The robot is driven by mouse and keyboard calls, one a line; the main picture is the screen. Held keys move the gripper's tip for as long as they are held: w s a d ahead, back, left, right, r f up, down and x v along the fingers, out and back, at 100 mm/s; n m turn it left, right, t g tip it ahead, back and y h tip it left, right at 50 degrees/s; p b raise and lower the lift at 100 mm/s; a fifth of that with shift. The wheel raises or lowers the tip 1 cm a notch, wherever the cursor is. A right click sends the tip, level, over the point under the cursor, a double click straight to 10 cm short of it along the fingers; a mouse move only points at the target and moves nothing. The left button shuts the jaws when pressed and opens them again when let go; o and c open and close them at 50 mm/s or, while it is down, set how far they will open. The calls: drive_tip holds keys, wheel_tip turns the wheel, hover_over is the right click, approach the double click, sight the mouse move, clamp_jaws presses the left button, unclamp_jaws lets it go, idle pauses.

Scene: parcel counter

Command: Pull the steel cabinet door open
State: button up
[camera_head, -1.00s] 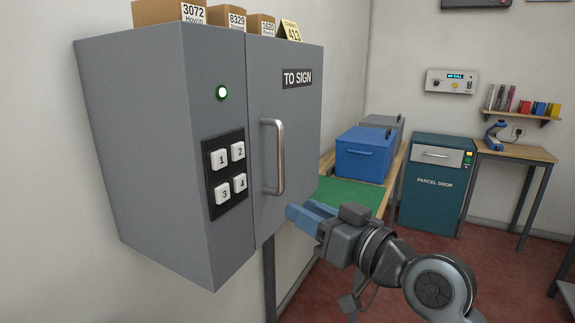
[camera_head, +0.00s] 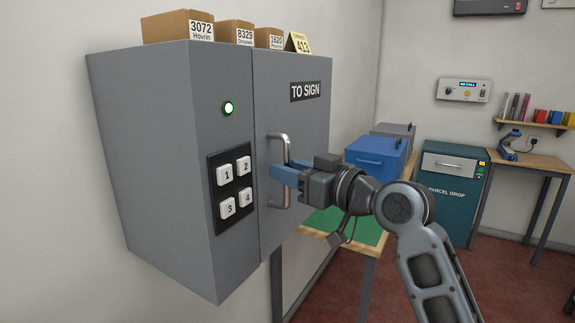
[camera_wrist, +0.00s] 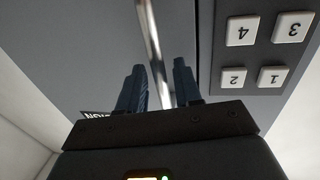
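The grey steel cabinet (camera_head: 160,150) hangs on the left wall. Its door (camera_head: 310,130), labelled "TO SIGN", sits flush in the frame and looks closed. A vertical silver bar handle (camera_head: 283,145) is on the door's left side. My gripper (camera_head: 280,177) is at the handle's middle, its blue fingers covering part of the bar. In the wrist view, the handle (camera_wrist: 149,30) runs between the two fingers of my gripper (camera_wrist: 160,75), with gaps visible beside it. The fingers are open around the bar; contact cannot be made out.
A keypad (camera_head: 232,185) and a lit green lamp (camera_head: 228,108) are left of the door. Cardboard boxes (camera_head: 180,27) stand on the cabinet. A bench with a green mat (camera_head: 372,232) and blue bin (camera_head: 372,158) is behind my arm. Red floor is open at lower right.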

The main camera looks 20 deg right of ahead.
drive_tip(key=shift+w+a, duration=0.2)
drive_tip(key=shift+w, duration=0.15)
drive_tip(key=shift+c, duration=0.3)
clamp_jaws()
